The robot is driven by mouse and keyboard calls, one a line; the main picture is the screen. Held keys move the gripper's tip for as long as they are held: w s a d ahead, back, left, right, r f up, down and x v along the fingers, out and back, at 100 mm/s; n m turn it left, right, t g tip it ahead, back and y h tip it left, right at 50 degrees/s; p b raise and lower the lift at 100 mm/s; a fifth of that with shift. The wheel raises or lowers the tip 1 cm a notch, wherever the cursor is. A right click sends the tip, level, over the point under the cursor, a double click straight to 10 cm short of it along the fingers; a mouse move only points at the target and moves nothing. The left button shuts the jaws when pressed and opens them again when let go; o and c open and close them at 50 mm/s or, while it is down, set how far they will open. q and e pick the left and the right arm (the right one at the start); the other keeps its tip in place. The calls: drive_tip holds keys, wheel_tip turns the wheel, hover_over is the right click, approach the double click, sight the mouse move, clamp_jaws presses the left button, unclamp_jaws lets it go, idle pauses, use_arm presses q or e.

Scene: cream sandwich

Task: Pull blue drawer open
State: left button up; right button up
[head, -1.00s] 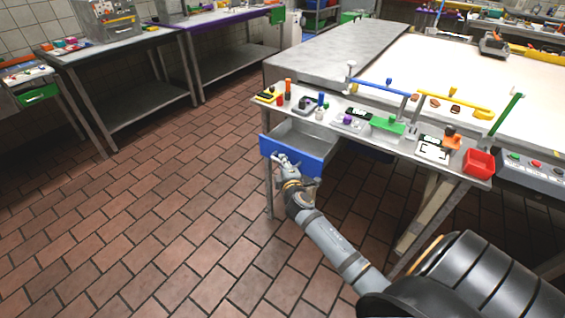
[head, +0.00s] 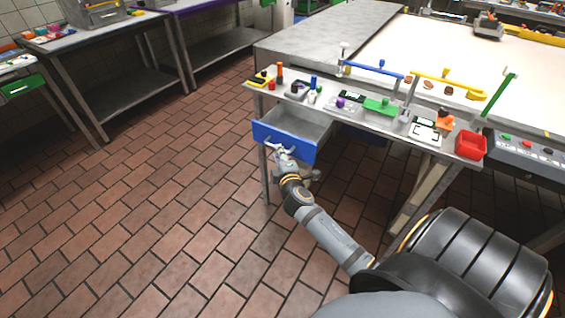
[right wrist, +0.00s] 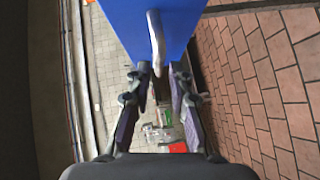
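The blue drawer (head: 284,143) stands pulled out from under the near left end of the workbench, its grey inside showing. Its blue front and pale handle (right wrist: 157,40) fill the top of the right wrist view. My right gripper (head: 283,153) is at the handle in the head view. In the right wrist view its two fingers (right wrist: 160,75) are spread, one on each side of the handle's near end, with a gap visible between them. Contact with the handle is unclear. My left gripper is not in view.
The workbench top (head: 300,105) carries small parts, a green block (head: 381,106) and a red bin (head: 471,145). A bench leg (head: 264,177) stands beside the drawer. Open brick-tiled floor (head: 150,220) lies to the left.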

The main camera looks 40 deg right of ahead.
drive_tip(key=v, duration=0.8)
drive_tip(key=s+f+m+g+y+p, duration=0.1)
drive_tip(key=s+f+m+g, duration=0.2)
drive_tip(key=f, duration=0.8)
drive_tip(key=s+f+m+g+y+p, duration=0.1)
drive_tip(key=s+f+g, duration=0.1)
drive_tip(key=s+f, duration=0.65)
drive_tip(key=s+f+m+g+y+p, duration=0.1)
drive_tip(key=s+f+g+p, duration=0.15)
drive_tip(key=f, duration=1.15)
drive_tip(key=s+a+f+m+g, duration=0.1)
drive_tip(key=s+f, duration=0.3)
drive_tip(key=s, duration=0.4)
drive_tip(key=s+a+f+m+g+y, duration=0.1)
drive_tip(key=s+a+f+m+g, duration=0.1)
drive_tip(key=s, duration=0.6)
drive_tip(key=s+a+f+m+g+y+p, duration=0.1)
drive_tip(key=s+f+m+g, duration=0.2)
drive_tip(key=s+f, duration=0.3)
drive_tip(key=shift+s+a+f+m, duration=0.2)
drive_tip(key=shift+s+a+m, duration=0.2)
drive_tip(key=shift+s, duration=0.85)
